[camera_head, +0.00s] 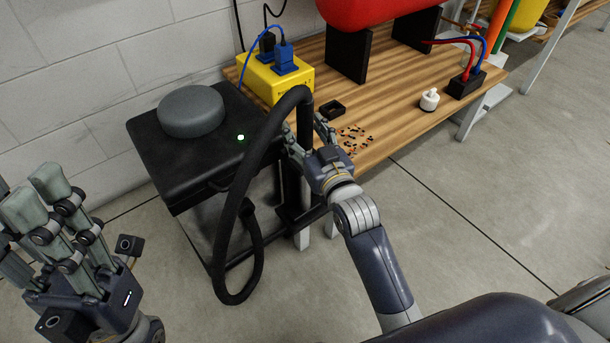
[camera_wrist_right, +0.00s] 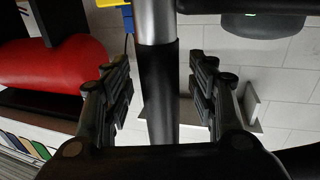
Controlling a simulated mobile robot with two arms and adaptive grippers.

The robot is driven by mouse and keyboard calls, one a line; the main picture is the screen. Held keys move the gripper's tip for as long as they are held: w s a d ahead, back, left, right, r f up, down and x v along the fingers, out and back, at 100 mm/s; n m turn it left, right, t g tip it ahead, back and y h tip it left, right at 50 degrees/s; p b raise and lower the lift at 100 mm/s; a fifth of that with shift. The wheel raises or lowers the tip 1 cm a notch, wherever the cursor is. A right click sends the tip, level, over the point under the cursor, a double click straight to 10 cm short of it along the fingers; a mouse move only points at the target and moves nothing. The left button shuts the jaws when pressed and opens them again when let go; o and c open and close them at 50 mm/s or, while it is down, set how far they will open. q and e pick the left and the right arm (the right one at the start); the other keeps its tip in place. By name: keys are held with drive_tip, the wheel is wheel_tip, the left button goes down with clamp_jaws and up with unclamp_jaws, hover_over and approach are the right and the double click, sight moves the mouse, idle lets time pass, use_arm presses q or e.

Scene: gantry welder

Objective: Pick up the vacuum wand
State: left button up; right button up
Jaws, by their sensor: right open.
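The vacuum wand is a dark upright tube (camera_head: 304,122) at the front edge of the wooden bench, with the black hose arching from its top. In the right wrist view the wand (camera_wrist_right: 158,92) is black with a silver section above and runs between the fingers. My right gripper (camera_head: 307,133) is open around the wand, with gaps on both sides in the wrist view (camera_wrist_right: 160,85). The black vacuum box (camera_head: 165,158) with its round grey cap stands left of it. My left gripper (camera_head: 42,205) is open and empty at lower left, away from the wand.
The hose (camera_head: 232,215) loops down in front of the vacuum. The wooden bench (camera_head: 400,75) holds a yellow box (camera_head: 262,80), a small black tray (camera_head: 332,109), scattered small bits (camera_head: 353,137) and a white knob-like piece (camera_head: 429,100).

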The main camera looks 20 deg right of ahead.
clamp_jaws()
drive_tip(key=shift+r, duration=0.1)
